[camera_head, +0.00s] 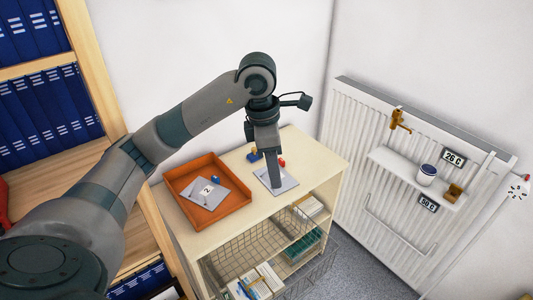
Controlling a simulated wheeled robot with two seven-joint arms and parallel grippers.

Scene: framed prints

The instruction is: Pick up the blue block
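A small blue piece (216,181) sits on a grey plate (199,196) marked "2" inside the orange tray (236,213). Another blue block-like piece (254,157), with a bit of yellow at its top, lies on the cabinet top behind my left gripper. I cannot tell which one is the task's block. My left gripper (277,186) points down over a second grey plate (290,184), to the right of both blue pieces. Its fingers overlap from this side, so its opening is hidden. My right gripper is out of view.
A small red piece (282,162) stands just behind my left gripper. The pale wooden cabinet (318,160) has bare top on the right. A wire basket (235,258) hangs at its front. A white radiator (345,140) with a small shelf is at right; a bookcase (97,75) is at left.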

